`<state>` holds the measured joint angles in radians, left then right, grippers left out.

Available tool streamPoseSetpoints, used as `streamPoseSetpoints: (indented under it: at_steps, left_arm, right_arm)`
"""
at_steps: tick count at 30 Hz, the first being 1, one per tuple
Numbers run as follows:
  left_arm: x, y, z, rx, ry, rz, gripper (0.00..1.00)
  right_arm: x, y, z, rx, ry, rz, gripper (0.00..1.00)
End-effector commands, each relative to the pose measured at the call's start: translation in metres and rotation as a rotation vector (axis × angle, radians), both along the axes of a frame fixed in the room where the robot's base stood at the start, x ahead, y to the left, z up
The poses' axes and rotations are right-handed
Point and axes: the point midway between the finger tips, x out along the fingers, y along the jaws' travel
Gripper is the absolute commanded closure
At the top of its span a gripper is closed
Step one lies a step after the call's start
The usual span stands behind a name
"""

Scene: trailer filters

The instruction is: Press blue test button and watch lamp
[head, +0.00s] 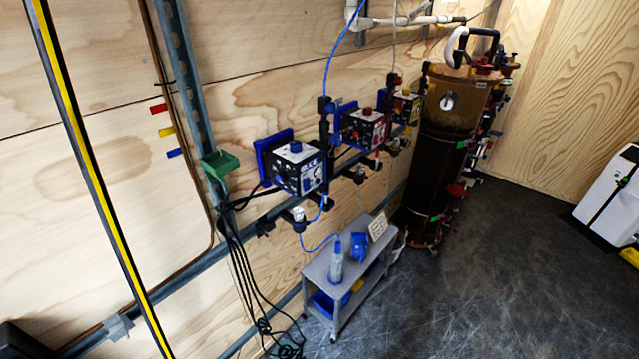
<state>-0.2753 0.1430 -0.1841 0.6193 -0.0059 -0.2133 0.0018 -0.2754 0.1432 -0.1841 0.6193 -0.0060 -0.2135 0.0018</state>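On the plywood wall, a blue-framed box (299,172) with a white and black front is mounted on a rail. A round blue knob or button (295,146) sits on its top. Behind it along the same rail are a red box (364,128) and a yellow box (405,106). I cannot tell which small part is the lamp, or whether any lamp is lit. Neither of my grippers shows in the head view.
A grey cart (346,271) with a bottle (336,262) and a blue item (358,246) stands below the boxes. A tall brown cylinder (440,160) stands behind. Black cables (238,262) hang at the left. The dark floor (500,280) is clear at the right, before a white case (610,200).

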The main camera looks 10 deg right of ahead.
Motion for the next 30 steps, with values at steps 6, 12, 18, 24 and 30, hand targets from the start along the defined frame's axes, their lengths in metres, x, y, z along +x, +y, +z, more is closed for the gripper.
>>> streamPoseSetpoints:
  at_steps: [6, 12, 18, 24, 30]
  left_arm:
    - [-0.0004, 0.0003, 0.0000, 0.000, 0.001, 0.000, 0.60]
    - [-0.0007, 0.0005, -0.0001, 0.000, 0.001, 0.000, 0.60]
    - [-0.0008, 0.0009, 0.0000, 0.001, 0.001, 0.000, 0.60]
    - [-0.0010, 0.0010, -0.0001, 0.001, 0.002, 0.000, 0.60]
    - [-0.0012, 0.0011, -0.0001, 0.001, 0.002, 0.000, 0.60]
  right_arm:
    - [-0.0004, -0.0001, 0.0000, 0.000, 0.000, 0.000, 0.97]
    - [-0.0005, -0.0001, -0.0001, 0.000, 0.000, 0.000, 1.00]
    - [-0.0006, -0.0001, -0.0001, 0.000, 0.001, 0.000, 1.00]
    - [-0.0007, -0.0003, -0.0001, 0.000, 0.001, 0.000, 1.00]
    - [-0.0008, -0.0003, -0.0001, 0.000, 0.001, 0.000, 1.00]
